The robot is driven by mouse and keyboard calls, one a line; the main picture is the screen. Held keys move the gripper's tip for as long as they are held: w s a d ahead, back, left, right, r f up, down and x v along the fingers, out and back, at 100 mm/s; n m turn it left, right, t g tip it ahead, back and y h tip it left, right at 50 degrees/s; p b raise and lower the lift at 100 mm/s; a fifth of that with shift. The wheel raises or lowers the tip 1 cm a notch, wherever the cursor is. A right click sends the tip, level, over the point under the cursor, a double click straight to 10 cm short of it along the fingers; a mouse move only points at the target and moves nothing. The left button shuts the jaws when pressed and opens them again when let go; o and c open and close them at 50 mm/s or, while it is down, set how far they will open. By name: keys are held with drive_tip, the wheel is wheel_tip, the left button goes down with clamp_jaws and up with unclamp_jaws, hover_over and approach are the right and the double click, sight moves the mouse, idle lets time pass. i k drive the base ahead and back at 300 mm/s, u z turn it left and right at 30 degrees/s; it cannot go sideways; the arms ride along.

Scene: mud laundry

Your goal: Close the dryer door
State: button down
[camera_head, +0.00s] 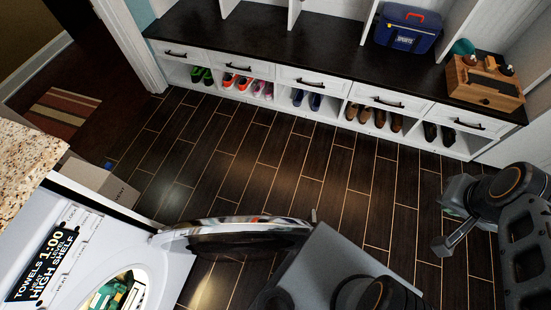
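The white dryer (125,225) stands at the lower left, with a dark printed label on its front. Its round door (235,232) is swung open and stands out from the dryer to the right, seen nearly edge-on, with a shiny rim and dark glass. The dryer's opening (118,292) shows at the bottom edge, with green and yellowish items inside. My gripper (446,217) is at the right, over the floor, well right of the door and apart from it. Its fingers look spread and empty. A grey part of my body hides the area just right of the door.
A bench with drawers (300,76) and shoe cubbies runs along the back. A blue case (406,30) and a wooden box (484,82) stand on it. The dark tiled floor between is clear.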

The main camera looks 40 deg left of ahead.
sight(199, 236)
drive_tip(key=i, duration=3)
drive_tip(key=u, duration=4.9)
drive_tip(key=i, duration=0.7)
drive_tip(key=u, duration=0.95)
